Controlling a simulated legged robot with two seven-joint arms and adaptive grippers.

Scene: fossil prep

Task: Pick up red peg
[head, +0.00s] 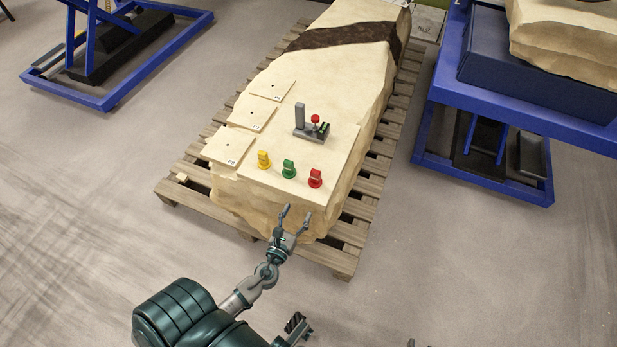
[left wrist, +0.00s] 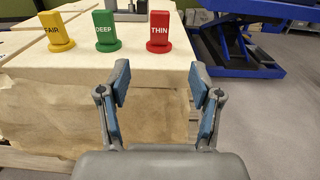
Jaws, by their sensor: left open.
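The red peg (head: 315,178), marked THIN, stands upright on a round base near the front right edge of the pale stone block's top. It also shows in the left wrist view (left wrist: 159,30). A green peg (head: 289,169), marked DEEP, and a yellow peg (head: 263,160), marked FAIR, stand in a row to its left. My left gripper (head: 296,217) is open and empty, in front of the block's front edge and short of the pegs. In the left wrist view its fingers (left wrist: 161,85) are spread, with the red peg beyond the gap.
The stone block (head: 335,75) lies on a wooden pallet (head: 190,200). A grey device with a red knob (head: 314,121) stands behind the pegs. Thin square plates (head: 229,146) lie along the left edge. Blue lift tables (head: 485,105) flank the block.

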